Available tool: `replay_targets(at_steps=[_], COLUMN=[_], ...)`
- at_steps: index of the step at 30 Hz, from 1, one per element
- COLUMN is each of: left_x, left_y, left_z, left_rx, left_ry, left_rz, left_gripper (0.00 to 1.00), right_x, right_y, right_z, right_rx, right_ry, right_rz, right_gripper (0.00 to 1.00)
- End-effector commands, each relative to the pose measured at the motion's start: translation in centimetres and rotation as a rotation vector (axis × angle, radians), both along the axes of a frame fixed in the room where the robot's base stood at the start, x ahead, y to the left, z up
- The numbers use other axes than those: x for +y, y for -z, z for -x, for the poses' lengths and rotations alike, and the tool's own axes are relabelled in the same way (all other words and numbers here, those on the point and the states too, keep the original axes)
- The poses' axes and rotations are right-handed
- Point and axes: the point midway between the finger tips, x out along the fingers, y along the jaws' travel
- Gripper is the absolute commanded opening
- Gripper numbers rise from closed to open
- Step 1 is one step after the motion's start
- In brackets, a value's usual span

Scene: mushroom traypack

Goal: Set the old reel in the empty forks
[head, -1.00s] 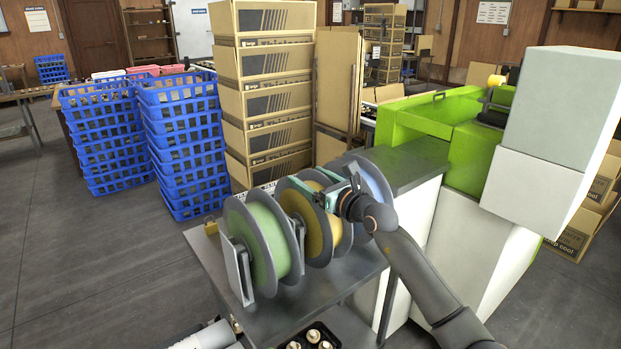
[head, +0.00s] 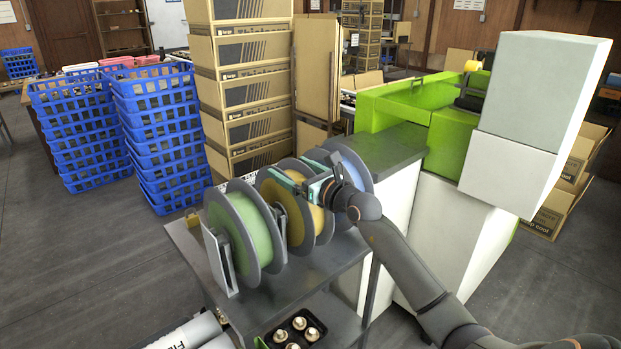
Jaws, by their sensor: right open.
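Three reels with grey flanges stand in a row on the grey metal cart: a green reel (head: 252,232) in front, a yellow reel (head: 301,222) in the middle and a light-blue reel (head: 352,168) at the back. I cannot tell which is the old one. The front reel rests upright beside a pale fork plate (head: 217,257). My right gripper (head: 306,186), with teal fingers, is open at the top of the yellow reel; contact cannot be made out. The arm and gripper partly cover the back reel. Empty forks are not clearly visible. My left gripper is out of view.
The cart top (head: 290,290) is bare in front of the reels. A black tray of mushrooms (head: 297,330) sits below, near white cylinders (head: 188,334). A green and white machine (head: 445,135) stands right. Blue crates (head: 160,130) and stacked cartons (head: 240,90) stand behind.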

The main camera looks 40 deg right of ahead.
Motion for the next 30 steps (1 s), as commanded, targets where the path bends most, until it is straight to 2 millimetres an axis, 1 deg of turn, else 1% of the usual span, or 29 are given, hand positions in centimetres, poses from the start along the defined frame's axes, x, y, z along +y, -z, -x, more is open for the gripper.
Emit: replay_targets(at_steps=[12, 18, 24, 30], left_x=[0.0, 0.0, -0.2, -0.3], left_y=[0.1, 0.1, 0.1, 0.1], left_z=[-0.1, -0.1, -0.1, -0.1], left_rx=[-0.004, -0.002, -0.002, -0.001], left_ry=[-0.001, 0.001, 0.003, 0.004], left_rz=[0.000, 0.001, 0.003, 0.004], left_gripper=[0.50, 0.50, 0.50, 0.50], right_x=[-0.6, -0.8, -0.9, -0.9], right_y=[0.0, -0.1, -0.2, -0.3], right_z=[7.4, 10.2, 11.5, 11.6], right_rx=[-0.002, -0.003, -0.005, -0.006], right_ry=[0.001, 0.001, 0.001, 0.001], right_rz=[0.003, 0.002, 0.002, 0.002], right_gripper=[1.00, 1.00, 1.00, 1.00])
